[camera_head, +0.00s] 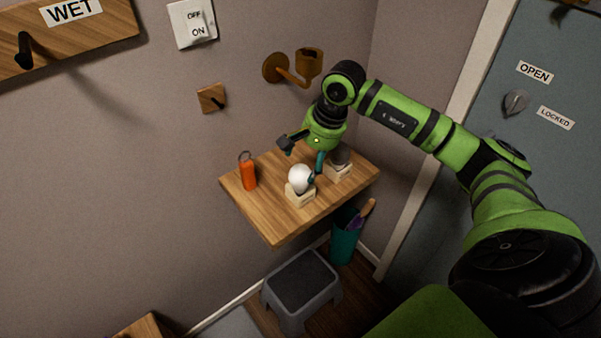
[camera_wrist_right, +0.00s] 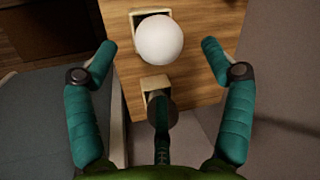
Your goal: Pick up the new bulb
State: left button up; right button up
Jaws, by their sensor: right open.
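A round white bulb (camera_head: 301,178) sits in a cream block holder (camera_head: 300,197) on a small wooden wall shelf (camera_head: 268,222). It also shows at the top of the right wrist view (camera_wrist_right: 160,40). A second cream holder (camera_head: 340,174) stands behind it to the right, with a dark grey bulb-like piece (camera_wrist_right: 162,118) in it, partly hidden by my gripper. My right gripper (camera_head: 302,155) is open and empty above the shelf, just behind and above the white bulb. In the wrist view its teal fingers are spread wide on either side. My left gripper is not in view.
An orange cylinder with a ring (camera_head: 248,174) stands at the shelf's left. A brown wall fixture with a cup-shaped socket (camera_head: 309,63) is above. A grey step stool (camera_head: 301,287) and a teal bin (camera_head: 344,240) are below. A blue-grey door (camera_head: 540,150) is right.

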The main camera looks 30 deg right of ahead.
aim_at(304, 169)
jog(key=p+x, duration=0.4)
jog(key=x, duration=0.2)
jog(key=shift+a, duration=0.2)
jog(key=shift+w+f, duration=0.1)
jog(key=shift+f, duration=0.3)
jog(key=c, duration=1.3)
